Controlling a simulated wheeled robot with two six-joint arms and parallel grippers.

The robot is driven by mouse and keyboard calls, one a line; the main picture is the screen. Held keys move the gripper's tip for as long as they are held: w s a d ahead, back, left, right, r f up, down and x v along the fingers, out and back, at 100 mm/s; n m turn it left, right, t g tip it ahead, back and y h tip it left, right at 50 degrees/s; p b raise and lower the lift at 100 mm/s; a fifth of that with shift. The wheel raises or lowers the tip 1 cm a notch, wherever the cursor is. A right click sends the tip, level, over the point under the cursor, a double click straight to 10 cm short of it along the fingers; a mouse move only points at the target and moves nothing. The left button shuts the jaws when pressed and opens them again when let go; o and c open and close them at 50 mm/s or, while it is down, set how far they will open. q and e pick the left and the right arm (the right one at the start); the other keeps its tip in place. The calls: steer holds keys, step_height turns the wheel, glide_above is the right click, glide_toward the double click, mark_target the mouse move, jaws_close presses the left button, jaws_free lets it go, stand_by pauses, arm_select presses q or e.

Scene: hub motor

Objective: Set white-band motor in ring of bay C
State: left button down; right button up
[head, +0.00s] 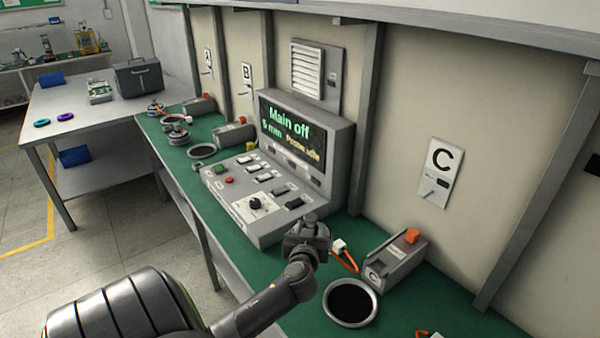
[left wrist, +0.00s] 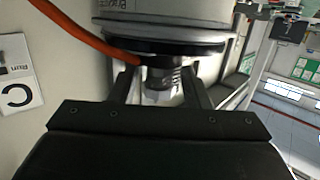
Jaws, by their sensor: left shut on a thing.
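My left gripper (head: 308,238) is above the green bench, between the control console and the ring of bay C. In the left wrist view its two fingers (left wrist: 162,88) are shut on the short dark shaft of a motor (left wrist: 165,12). The motor has a pale body and a black rim; a white band cannot be made out. In the head view the gripper mostly hides it. Its orange cable (left wrist: 85,35) ends in a white plug (head: 339,246). The ring of bay C (head: 374,314) is on the bench, dark and empty inside. My right gripper is out of view.
A grey connector box (head: 393,262) with an orange top piece stands behind the ring, under the C sign (head: 440,165). The console (head: 262,205) stands left of the gripper. Other motors (head: 176,136) are farther along the bench. Another orange cable shows at the bottom edge.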

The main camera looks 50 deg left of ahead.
arm_select(q)
steer(key=w+d, duration=0.3)
steer(key=d, duration=1.1)
steer(key=shift+d+r+p, duration=0.3)
steer(key=shift+d, duration=0.05)
steer(key=shift+w, duration=0.1)
steer(key=shift+f, duration=0.1)
step_height(320, 180, down, 11)
steer(key=b, duration=1.2)
steer(key=shift+b, duration=0.3)
steer(key=shift+f+b, duration=0.65)
steer(key=shift+b, duration=0.1)
steer(key=shift+f, duration=0.1)
steer(key=shift+f+b, duration=0.2)
steer(key=shift+b, duration=0.35)
